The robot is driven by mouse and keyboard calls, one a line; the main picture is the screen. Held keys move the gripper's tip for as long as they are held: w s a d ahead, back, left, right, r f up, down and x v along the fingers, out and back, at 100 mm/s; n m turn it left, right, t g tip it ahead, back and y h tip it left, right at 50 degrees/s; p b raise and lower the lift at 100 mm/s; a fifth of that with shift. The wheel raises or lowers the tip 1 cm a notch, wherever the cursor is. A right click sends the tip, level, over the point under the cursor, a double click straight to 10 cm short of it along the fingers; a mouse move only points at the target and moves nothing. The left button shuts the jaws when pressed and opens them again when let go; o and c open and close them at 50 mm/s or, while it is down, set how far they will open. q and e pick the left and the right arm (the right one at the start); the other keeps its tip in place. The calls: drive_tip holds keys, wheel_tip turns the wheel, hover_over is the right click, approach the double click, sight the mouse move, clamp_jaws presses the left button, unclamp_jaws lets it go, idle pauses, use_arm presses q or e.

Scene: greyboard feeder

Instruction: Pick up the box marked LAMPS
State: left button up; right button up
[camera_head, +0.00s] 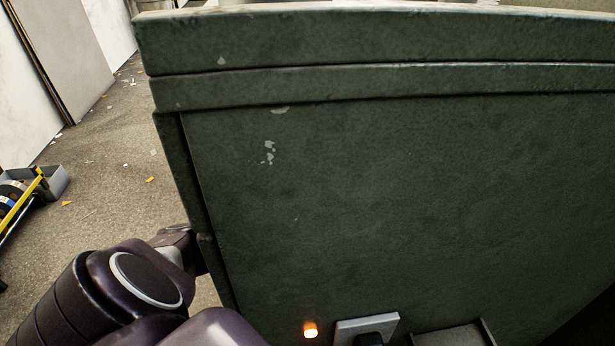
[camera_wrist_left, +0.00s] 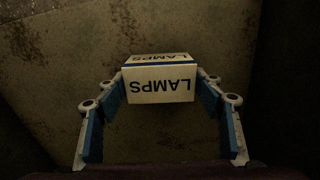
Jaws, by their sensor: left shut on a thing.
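The LAMPS box (camera_wrist_left: 158,84) is a small white carton with blue edging and dark lettering. It shows in the left wrist view, with the lettering upside down. My left gripper (camera_wrist_left: 160,80) is shut on it, one blue-padded finger at each side of the box. In the head view the box and the left gripper are hidden; only part of my left arm shows at the lower left, reaching behind the green panel. My right gripper is in neither view.
A large dark green metal panel (camera_head: 400,180) fills most of the head view, close in front. An orange lamp (camera_head: 310,331) glows at its bottom. A grey tray (camera_head: 56,180) with reels and a yellow bar stands at the left. Scrap-littered floor (camera_head: 115,180) is open between.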

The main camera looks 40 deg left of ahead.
use_arm(q)
drive_tip(key=shift+c, duration=0.9)
drive_tip(key=shift+r, duration=0.1)
